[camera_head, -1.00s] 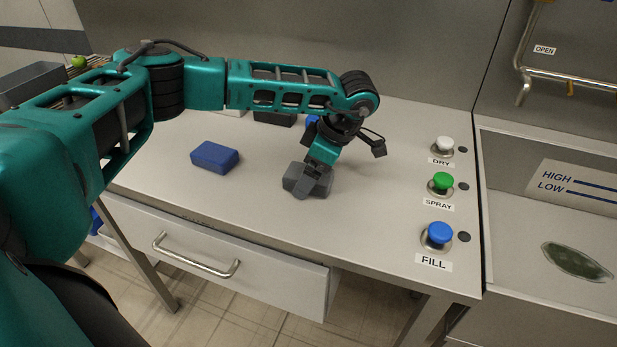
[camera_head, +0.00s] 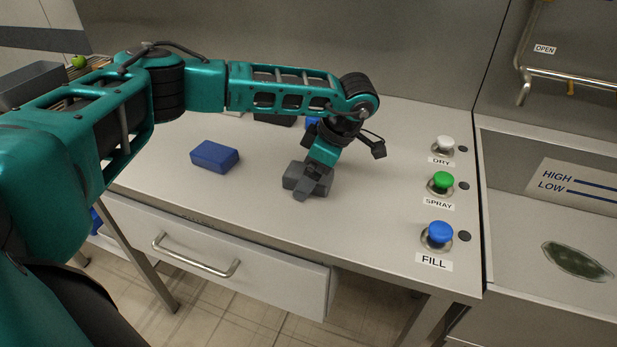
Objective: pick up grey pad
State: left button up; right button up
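The grey pad (camera_head: 291,181) lies on the steel counter near its front edge, in the middle of the head view. My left gripper (camera_head: 307,186) points down at the pad, with a dark finger across its near side. The other finger is hidden, so I cannot tell whether the gripper is open or closed on the pad. The pad looks to be at counter height. My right gripper is not in view.
A blue pad (camera_head: 214,156) lies to the left on the counter (camera_head: 375,215). White, green (camera_head: 441,181) and blue (camera_head: 439,233) buttons stand at the right, beside a sink basin. More blocks sit behind my arm. A drawer handle (camera_head: 196,256) is below.

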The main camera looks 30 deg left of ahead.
pick_arm(q)
jog(key=c, duration=1)
jog(key=shift+r, duration=0.1)
jog(key=shift+r, duration=0.25)
notch_tip(320, 180, up, 20)
jog(key=shift+f+p, duration=0.1)
jog(key=shift+p, duration=0.85)
